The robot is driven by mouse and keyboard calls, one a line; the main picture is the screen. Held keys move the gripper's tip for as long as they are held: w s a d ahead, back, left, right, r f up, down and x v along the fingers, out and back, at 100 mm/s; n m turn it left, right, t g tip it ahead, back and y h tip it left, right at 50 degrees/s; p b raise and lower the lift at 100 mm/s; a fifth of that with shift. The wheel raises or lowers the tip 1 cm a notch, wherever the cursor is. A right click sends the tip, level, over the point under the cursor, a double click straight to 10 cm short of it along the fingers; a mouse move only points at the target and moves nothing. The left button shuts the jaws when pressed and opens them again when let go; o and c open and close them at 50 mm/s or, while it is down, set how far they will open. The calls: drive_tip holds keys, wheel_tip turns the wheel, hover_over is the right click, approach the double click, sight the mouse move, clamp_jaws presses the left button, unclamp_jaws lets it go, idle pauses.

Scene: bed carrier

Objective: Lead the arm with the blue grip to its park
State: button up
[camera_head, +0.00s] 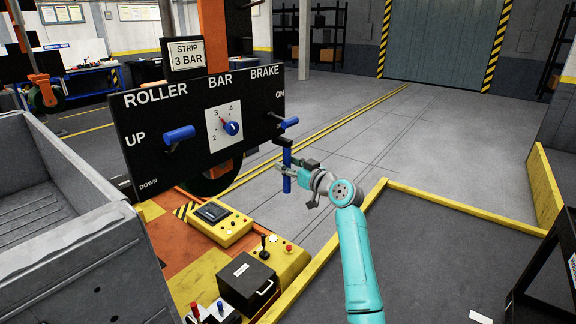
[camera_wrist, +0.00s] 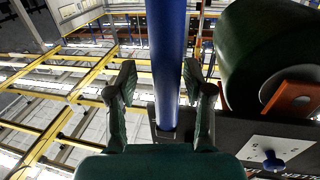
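The blue grip (camera_head: 287,171) stands upright below the right end of the black control panel (camera_head: 200,165). In the wrist view the blue grip (camera_wrist: 167,60) runs down between the two fingers of my gripper (camera_wrist: 160,92). My gripper (camera_head: 285,172) is at the grip's height and its fingers lie on either side of it. A gap shows between the left finger and the grip; contact on the right is unclear. The fingers look open. The arm that carries the grip is mostly hidden by the panel and my gripper. I cannot make out its park.
The panel bears a blue roller lever (camera_head: 180,134), a pressure knob (camera_head: 231,128) and a blue brake lever (camera_head: 288,123) just above my gripper. A sign (camera_head: 186,54) reads "STRIP 3 BAR". A yellow console (camera_head: 219,228) stands below. Open floor (camera_head: 400,140) lies right.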

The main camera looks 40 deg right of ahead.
drive_tip(key=s+d, duration=0.1)
drive_tip(key=s, duration=1.1)
drive_tip(key=shift+d, duration=0.15)
